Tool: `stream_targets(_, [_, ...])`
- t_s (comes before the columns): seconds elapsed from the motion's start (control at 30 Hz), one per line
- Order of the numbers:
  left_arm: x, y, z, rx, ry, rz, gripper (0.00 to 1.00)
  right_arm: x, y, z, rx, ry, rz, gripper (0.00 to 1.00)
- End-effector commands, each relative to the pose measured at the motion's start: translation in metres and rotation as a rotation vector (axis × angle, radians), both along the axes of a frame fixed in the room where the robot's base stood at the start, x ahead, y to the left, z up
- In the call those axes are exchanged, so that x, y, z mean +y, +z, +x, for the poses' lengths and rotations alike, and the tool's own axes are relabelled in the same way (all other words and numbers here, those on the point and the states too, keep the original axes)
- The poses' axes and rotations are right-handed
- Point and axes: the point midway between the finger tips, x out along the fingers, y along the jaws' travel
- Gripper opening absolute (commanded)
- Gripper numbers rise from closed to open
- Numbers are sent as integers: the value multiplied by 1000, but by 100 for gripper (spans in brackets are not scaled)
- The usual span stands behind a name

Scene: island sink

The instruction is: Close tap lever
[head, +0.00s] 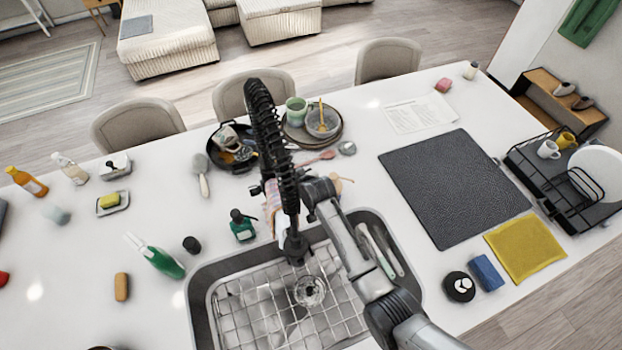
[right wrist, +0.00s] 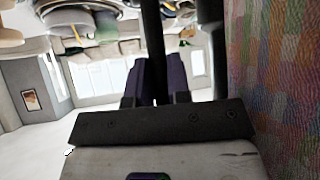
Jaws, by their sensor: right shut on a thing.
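The black tap (head: 268,125) with its coiled spring hose rises over the sink, and its spray head hangs above the basin. My right gripper (right wrist: 157,88) is at the tap, coming in from the lower right in the head view. In the right wrist view its two dark fingers are shut on a slim black bar (right wrist: 153,40) of the tap. I cannot tell whether this bar is the lever or the post. In the head view the tap hides the fingertips and the lever is not clearly visible. My left gripper is not in view.
The sink (head: 203,290) holds a wire rack. A patterned cloth (right wrist: 285,75) hangs close beside my right gripper. A dark green soap bottle (head: 242,227) stands left of the tap. A pan (head: 222,160) and stacked plates (head: 296,139) lie behind it. A dark mat (head: 450,185) lies right.

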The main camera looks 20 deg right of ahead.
Motion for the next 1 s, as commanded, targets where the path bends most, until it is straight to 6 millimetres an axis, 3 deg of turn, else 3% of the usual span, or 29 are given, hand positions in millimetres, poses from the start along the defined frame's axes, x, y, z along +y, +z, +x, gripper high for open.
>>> stream_targets(0.53, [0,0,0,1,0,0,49,8,-2,3,24,12,-4,0])
stream_targets(0.57, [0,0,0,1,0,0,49,8,-2,3,24,12,-4,21])
stream_targets(0.7, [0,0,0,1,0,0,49,8,-2,3,23,12,-3,34])
stream_targets(0.8, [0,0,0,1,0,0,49,8,-1,3,21,12,-2,43])
stream_targets(1.0, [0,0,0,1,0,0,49,9,-1,3,20,12,-2,43])
